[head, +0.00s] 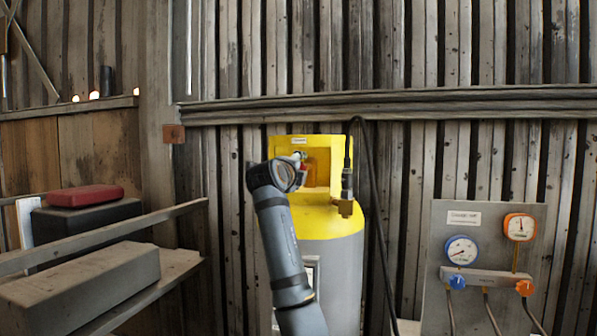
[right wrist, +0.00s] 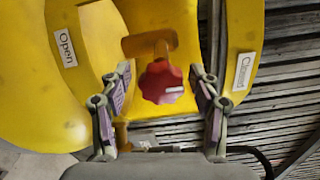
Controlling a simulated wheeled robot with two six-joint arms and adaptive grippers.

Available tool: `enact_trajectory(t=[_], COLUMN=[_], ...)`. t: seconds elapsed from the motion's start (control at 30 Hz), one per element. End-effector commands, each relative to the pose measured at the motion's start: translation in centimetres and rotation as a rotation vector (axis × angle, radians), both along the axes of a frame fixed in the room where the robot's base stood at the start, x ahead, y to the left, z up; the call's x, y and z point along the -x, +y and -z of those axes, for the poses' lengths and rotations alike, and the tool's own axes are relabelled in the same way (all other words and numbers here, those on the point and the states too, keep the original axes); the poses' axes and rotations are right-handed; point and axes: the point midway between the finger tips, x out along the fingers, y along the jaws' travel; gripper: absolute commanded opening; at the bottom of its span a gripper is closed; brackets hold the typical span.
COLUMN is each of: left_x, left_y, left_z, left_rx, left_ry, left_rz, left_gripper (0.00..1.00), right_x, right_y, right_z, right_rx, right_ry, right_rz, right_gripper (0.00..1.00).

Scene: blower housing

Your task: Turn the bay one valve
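A red lobed valve knob (right wrist: 161,83) sits on an orange-yellow stem inside a yellow housing (right wrist: 35,85). In the head view the yellow housing (head: 345,221) tops a grey cylinder (head: 340,270); a small bit of red shows beside my wrist. My right gripper (right wrist: 160,75) is open, one finger on each side of the knob, with visible gaps to it. In the head view my right arm reaches the housing's opening, and the gripper (head: 299,160) is mostly hidden by the wrist. An "Open" label (right wrist: 65,47) and a "Closed" label (right wrist: 243,71) flank the knob. My left gripper is not in view.
A black hose (head: 376,210) with a brass fitting (head: 346,207) hangs at the housing's right side. A grey gauge panel (head: 500,240) stands at right. A shelf (head: 150,285) with a grey block and a red case (head: 86,196) is at left. A plank wall stands behind.

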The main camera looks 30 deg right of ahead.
Motion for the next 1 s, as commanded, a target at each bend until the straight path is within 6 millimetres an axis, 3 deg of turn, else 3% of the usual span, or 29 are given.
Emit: enact_trajectory(t=[0.37,0.8,1.0], left_x=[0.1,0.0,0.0], left_y=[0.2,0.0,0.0], left_z=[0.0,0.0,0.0], left_rx=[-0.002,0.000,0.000], left_ry=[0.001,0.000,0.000], left_rz=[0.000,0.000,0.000], left_gripper=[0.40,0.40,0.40], right_x=[0.5,6.6,7.8], right_y=[0.7,8.0,9.1], right_z=[-0.1,-0.1,0.0], right_rx=[0.003,0.000,0.001], right_ry=[-0.002,-0.003,-0.001], right_rz=[-0.002,-0.005,0.000], right_gripper=[0.66,0.66,0.66])
